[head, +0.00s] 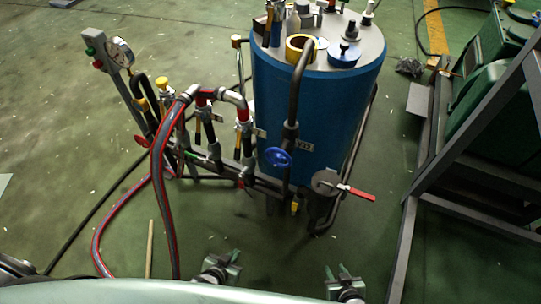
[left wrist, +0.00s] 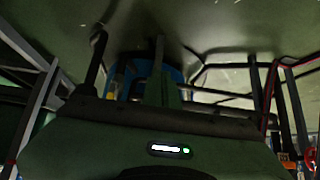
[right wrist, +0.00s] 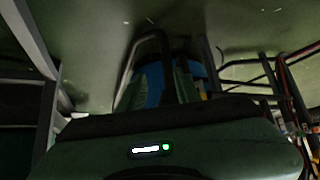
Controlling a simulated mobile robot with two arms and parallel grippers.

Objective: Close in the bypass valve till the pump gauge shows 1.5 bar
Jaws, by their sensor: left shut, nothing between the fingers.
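A round white-faced gauge (head: 121,52) stands on a post at the upper left in the head view; its reading is too small to make out. A blue handwheel (head: 278,158) sits on a dark pipe in front of the blue tank, beside a small tag. Which valve is the bypass valve, I cannot tell. My left gripper (head: 236,257) is shut and empty, low in the head view, below the handwheel and apart from it. My right gripper (head: 343,272) is open and empty to its right, touching nothing.
The blue tank (head: 300,105) carries bottles and a yellow tape roll (head: 300,46) on its lid. A red lever (head: 358,193) sticks out right of the handwheel. Red hoses (head: 163,200) and valved pipes stand left. A grey frame (head: 440,180) bounds the right. Floor in front is mostly clear.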

